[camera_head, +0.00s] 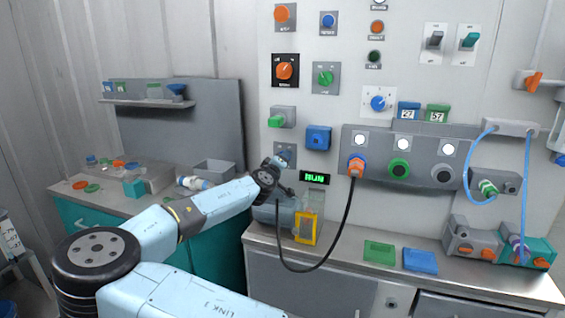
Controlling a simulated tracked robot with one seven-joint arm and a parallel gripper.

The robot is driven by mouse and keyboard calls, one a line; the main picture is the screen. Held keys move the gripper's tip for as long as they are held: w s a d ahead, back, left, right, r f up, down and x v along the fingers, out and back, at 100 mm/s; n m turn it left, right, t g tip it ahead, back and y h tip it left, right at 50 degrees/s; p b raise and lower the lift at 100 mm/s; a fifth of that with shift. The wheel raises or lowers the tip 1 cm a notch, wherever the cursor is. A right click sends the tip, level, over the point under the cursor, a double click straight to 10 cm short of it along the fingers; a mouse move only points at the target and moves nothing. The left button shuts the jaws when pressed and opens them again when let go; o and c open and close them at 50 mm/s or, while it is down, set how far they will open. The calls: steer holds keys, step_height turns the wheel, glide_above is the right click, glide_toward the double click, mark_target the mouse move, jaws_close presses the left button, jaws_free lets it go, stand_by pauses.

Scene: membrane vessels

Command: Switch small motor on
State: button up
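A small grey-blue motor-like unit (275,214) sits on the right bench, partly hidden behind my arm's end. A yellow-framed clear guard (306,229) stands at its right side. A small black display (314,178) above it shows green letters that look like "RUN". My gripper (288,191) is in front of the wall panel, just above the unit and left of the display. It is small and dark here, so its opening and any contact are unclear. A grey plate (283,147) on the wall is partly covered by my wrist; which control it carries is hidden.
A black cable (334,243) hangs from an orange plug (356,166) to the bench. Green (379,252) and blue (420,260) pads lie right.

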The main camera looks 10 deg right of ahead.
steer(key=shift+f, duration=0.25)
steer(key=o, duration=1)
steer(key=shift+r, duration=0.15)
steer(key=shift+o, duration=0.2)
steer(key=shift+a, duration=0.1)
steer(key=v, duration=1.3)
steer(key=shift+s, duration=0.3)
